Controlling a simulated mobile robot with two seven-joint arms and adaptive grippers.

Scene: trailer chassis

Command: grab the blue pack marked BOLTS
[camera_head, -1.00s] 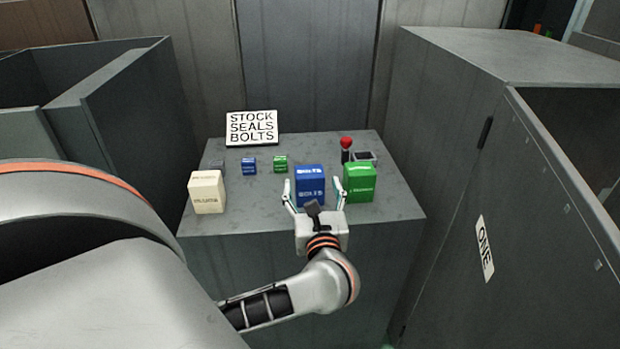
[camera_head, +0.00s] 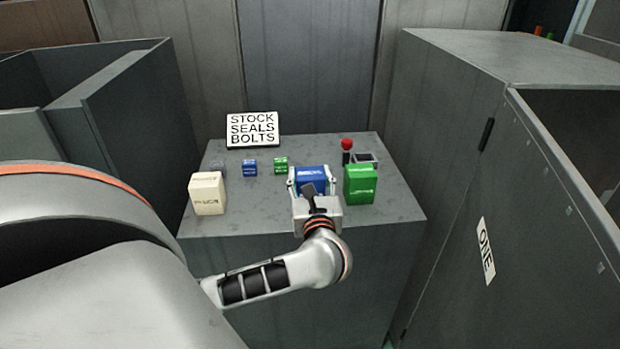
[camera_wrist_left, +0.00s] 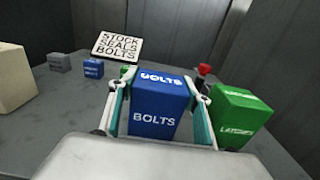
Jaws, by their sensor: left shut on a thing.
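The blue pack marked BOLTS (camera_head: 312,178) stands upright on the grey table (camera_head: 262,216), near its front. In the left wrist view the pack (camera_wrist_left: 156,106) shows the word BOLTS on its top and front. My left gripper (camera_head: 312,184) is shut on the blue pack, with one finger along each side. In the left wrist view the fingers of the gripper (camera_wrist_left: 158,108) flank the pack. The gripper body hides the lower front of the pack in the head view. My right gripper is in neither view.
A green pack (camera_head: 360,184) stands close on the right; it reads LATCHES in the left wrist view. A cream pack (camera_head: 207,193) stands at left. Small blue (camera_head: 250,168) and green (camera_head: 281,165) boxes, a sign (camera_head: 252,130) and a red-knobbed lever (camera_head: 347,147) stand behind.

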